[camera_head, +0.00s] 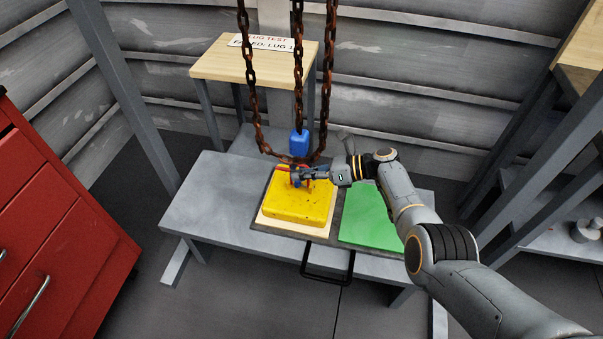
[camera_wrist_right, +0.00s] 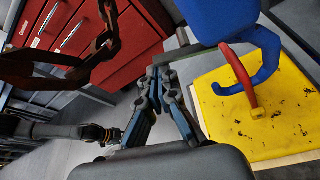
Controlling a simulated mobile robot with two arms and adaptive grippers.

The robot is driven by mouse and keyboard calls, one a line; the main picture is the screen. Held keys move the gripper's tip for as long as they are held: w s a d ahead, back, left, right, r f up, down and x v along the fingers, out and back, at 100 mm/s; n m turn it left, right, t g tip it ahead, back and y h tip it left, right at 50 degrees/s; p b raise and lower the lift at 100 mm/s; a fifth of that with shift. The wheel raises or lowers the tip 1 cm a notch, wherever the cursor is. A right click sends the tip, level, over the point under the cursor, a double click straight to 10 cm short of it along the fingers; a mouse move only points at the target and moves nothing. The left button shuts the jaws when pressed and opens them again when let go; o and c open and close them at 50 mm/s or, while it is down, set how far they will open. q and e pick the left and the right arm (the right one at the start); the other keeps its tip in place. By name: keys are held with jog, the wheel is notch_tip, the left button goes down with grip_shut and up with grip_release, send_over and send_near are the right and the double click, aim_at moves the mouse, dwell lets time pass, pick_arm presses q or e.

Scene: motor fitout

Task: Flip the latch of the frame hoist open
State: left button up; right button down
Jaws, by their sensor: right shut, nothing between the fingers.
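The blue hoist hook (camera_head: 299,142) hangs on the chain over the yellow block. In the right wrist view its blue body and curved hook (camera_wrist_right: 268,58) show at the upper right. A red bar (camera_wrist_right: 236,66), which looks like the latch, slants down from the blue body towards the hook's opening. My right gripper (camera_head: 301,173) is shut and empty, beside the hook above the yellow block. Its fingertips (camera_wrist_right: 160,74) are apart from the red bar in the wrist view.
The yellow block (camera_head: 300,201) sits on a pale board on the grey bench (camera_head: 215,205). A green pad (camera_head: 368,215) lies to its right. Rusty chains (camera_head: 249,75) hang around the hook; one loop (camera_wrist_right: 75,60) is near my right gripper. A red cabinet (camera_head: 55,220) stands left.

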pick_arm(q)
jog(key=s, duration=0.3)
jog(key=shift+s+d+f+g, duration=0.1)
jog(key=shift+s+f+g, duration=0.1)
jog(key=shift+f+g, duration=0.1)
pick_arm(e)
jog(key=v, duration=0.8)
